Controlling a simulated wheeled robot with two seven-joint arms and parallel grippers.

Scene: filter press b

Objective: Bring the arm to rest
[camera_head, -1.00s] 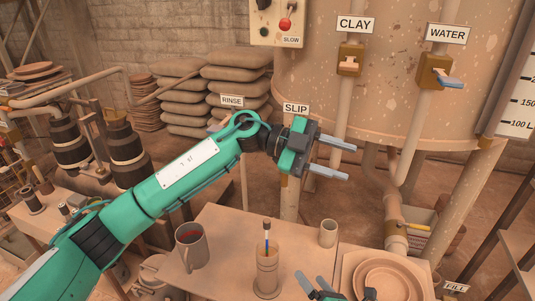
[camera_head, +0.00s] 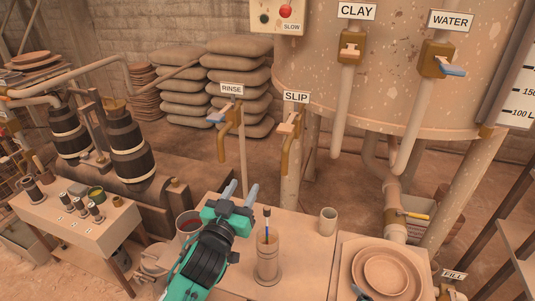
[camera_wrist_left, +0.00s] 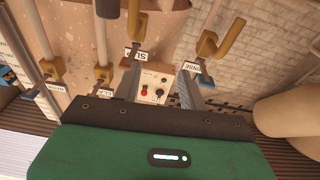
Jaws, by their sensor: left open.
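My left gripper (camera_head: 241,189) is open and empty. It is low over the table (camera_head: 305,248), fingers pointing away from me, between the mug (camera_head: 188,226) on its left and the holder (camera_head: 267,262) with brush-like tools on its right. In the left wrist view its two fingers (camera_wrist_left: 160,80) stand apart with nothing between them; the control panel (camera_wrist_left: 151,86) shows behind the gap. My arm comes up from the bottom edge and hides part of the table. I cannot make out my right gripper in the head view.
The slip tap (camera_head: 288,128) and rinse tap (camera_head: 222,117) stand beyond the gripper. A small cup (camera_head: 328,221) and stacked plates (camera_head: 363,268) are to the right. A side table (camera_head: 80,240) with several small pots is at left.

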